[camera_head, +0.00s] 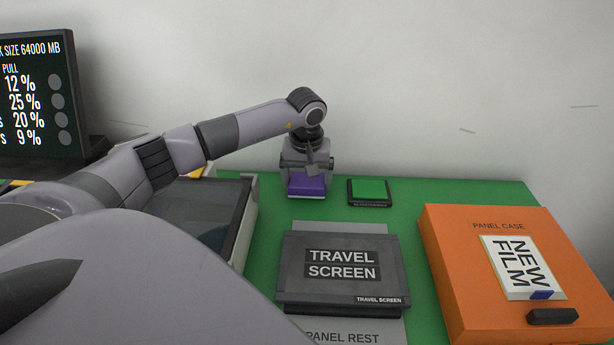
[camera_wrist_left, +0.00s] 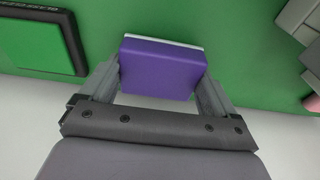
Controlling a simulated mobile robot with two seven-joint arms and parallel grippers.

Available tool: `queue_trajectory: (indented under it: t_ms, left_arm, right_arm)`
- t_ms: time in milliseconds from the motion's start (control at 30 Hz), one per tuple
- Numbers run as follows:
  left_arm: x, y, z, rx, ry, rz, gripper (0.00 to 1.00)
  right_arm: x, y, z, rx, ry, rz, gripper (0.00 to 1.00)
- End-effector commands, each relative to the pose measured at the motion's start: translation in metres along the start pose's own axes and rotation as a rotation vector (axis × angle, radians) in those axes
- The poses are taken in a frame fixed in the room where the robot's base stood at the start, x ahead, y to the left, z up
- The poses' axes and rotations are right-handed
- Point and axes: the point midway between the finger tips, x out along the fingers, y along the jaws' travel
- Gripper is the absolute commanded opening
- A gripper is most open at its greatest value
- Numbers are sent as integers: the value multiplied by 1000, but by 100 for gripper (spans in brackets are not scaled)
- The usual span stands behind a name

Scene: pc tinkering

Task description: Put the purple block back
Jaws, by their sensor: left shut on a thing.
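The purple block (camera_head: 307,184) is between the fingers of my left gripper (camera_head: 307,172), near the back edge of the green table. In the left wrist view the purple block (camera_wrist_left: 162,70) sits between the two fingers (camera_wrist_left: 160,85), which are shut on it, with a thin white edge on its far side. I cannot tell whether the block touches the green surface. My right gripper is not in view.
A black pad with a green top (camera_head: 369,190) lies just right of the block. The travel screen (camera_head: 342,268) lies in front on a grey panel rest (camera_head: 350,330). An orange panel case (camera_head: 460,270) stands at right. A dark-topped tray (camera_head: 215,215) lies left. A monitor (camera_head: 40,95) stands at back left.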

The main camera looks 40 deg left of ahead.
Motion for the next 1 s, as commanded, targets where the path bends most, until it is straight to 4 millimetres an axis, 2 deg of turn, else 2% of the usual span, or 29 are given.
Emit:
queue_trajectory:
  t_ms: [867,900,1000]
  left_arm:
    - [8,0,1,0,0,0,61]
    - [7,0,1,0,0,0,98]
    - [7,0,1,0,0,0,98]
  right_arm:
    - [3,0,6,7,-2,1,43]
    - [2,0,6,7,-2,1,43]
    - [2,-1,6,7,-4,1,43]
